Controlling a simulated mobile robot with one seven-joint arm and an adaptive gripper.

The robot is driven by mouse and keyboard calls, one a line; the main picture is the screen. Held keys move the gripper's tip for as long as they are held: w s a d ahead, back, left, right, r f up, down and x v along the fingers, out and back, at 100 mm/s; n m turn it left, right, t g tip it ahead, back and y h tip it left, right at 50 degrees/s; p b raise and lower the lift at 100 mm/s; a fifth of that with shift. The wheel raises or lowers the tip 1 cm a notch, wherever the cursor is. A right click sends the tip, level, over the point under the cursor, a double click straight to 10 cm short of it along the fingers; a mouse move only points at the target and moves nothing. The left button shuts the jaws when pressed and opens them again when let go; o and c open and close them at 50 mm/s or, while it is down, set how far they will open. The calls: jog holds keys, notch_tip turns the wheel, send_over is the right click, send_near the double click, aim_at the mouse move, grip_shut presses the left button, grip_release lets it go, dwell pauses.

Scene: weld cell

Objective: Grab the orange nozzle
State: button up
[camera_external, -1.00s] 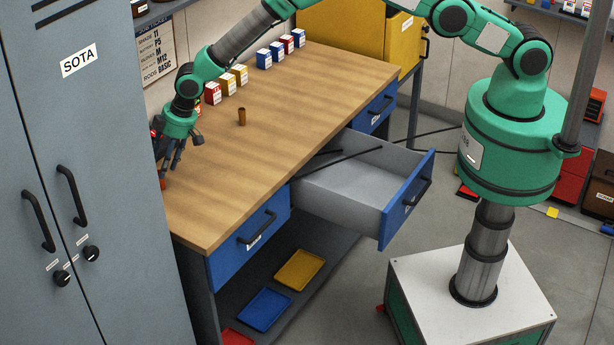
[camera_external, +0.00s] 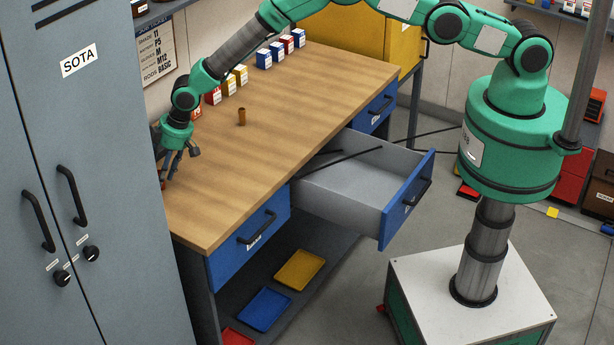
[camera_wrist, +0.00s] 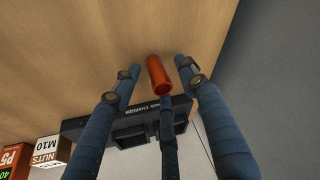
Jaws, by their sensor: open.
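The orange nozzle (camera_wrist: 158,75) is a short upright-looking cylinder on the wooden bench top in the wrist view. It lies between the fingertips of my gripper (camera_wrist: 157,84), with gaps showing to the left and right fingers. Whether the lower middle finger touches it I cannot tell. My gripper also shows in the external view (camera_external: 173,173), pointing down at the bench's near left end, open. There only a small orange bit of the nozzle (camera_external: 163,184) shows beside the fingertips; the rest is hidden.
A black charger (camera_wrist: 125,125) stands close behind the nozzle. Small boxes (camera_external: 228,84) line the back edge. A grey cabinet (camera_external: 80,180) is close on the left. An open drawer (camera_external: 345,180) juts out in front.

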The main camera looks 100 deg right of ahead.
jog(key=shift+w+f, duration=0.25)
jog(key=shift+f, duration=0.35)
grip_shut()
